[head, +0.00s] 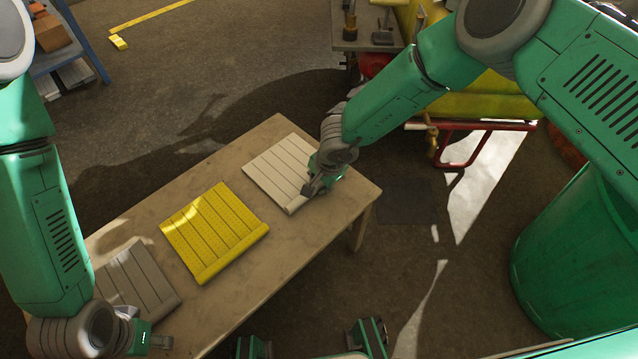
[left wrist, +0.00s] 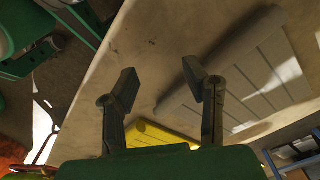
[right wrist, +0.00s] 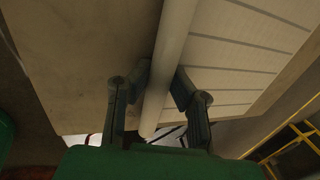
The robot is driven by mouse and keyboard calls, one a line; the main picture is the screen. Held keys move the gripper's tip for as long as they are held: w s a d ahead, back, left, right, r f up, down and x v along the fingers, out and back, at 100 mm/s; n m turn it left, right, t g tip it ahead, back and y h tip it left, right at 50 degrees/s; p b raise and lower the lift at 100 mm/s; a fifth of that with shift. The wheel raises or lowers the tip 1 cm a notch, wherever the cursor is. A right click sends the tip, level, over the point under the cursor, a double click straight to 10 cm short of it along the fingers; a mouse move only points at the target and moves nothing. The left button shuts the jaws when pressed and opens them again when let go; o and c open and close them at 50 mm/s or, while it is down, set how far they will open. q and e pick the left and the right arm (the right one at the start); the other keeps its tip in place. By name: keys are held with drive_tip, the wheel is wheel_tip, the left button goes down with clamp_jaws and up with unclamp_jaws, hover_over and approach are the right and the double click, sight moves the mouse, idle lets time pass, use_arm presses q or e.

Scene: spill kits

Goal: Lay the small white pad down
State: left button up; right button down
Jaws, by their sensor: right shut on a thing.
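The white pad (head: 277,167), with ribbed strips and a rolled edge, is spread out flat at the right end of the table. My right gripper (head: 311,189) is shut on its rolled near edge. In the right wrist view the roll of the white pad (right wrist: 170,45) runs between the fingers (right wrist: 163,82). I cannot tell whether that edge is slightly off the tabletop. My left gripper (head: 160,341) is open and empty by the near edge of the table, beside the grey pad. Its parted fingers (left wrist: 160,82) show in the left wrist view.
The wooden table (head: 285,262) also holds a yellow pad (head: 213,230) in the middle and a grey pad (head: 140,283) at the left. A green bin (head: 570,260) stands at the right. A red cart (head: 475,150) and a blue-framed shelf (head: 85,40) stand beyond the table.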

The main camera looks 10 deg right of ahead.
drive_tip(key=c, duration=1.5)
unclamp_jaws()
drive_tip(key=shift+f, duration=0.1)
use_arm(q)
wheel_tip(320, 180, up, 5)
drive_tip(key=p, duration=0.5)
use_arm(e)
drive_tip(key=v, duration=1.2)
